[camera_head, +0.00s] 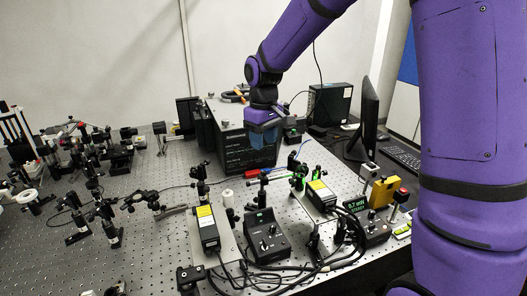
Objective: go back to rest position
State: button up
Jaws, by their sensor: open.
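My purple arm comes in from the upper right and bends down at the middle of the view. My gripper (262,134) is at its end, pointing down in front of a black box-shaped instrument (230,145) on the optical bench. Blue parts show at the gripper's tip. The jaws are open, and I see nothing held between them. The picture is too small to tell whether the tip touches the instrument or hangs in front of it.
The perforated bench (150,255) carries several optic mounts at the left. Two yellow-labelled modules (208,228), a black control box (266,236) and cables crowd the front. A monitor (369,112), a keyboard (402,157) and a computer case (331,104) stand at the right.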

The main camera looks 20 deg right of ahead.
jog(key=shift+r, duration=0.35)
jog(key=s+d+r+m+t, duration=0.2)
jog(key=s+d+r+t, duration=0.15)
jog(key=s+r, duration=0.9)
jog(key=s+d+m+t, duration=0.2)
jog(key=s+d+m, duration=0.1)
jog(key=s, duration=1.4)
jog(key=shift+d, duration=0.2)
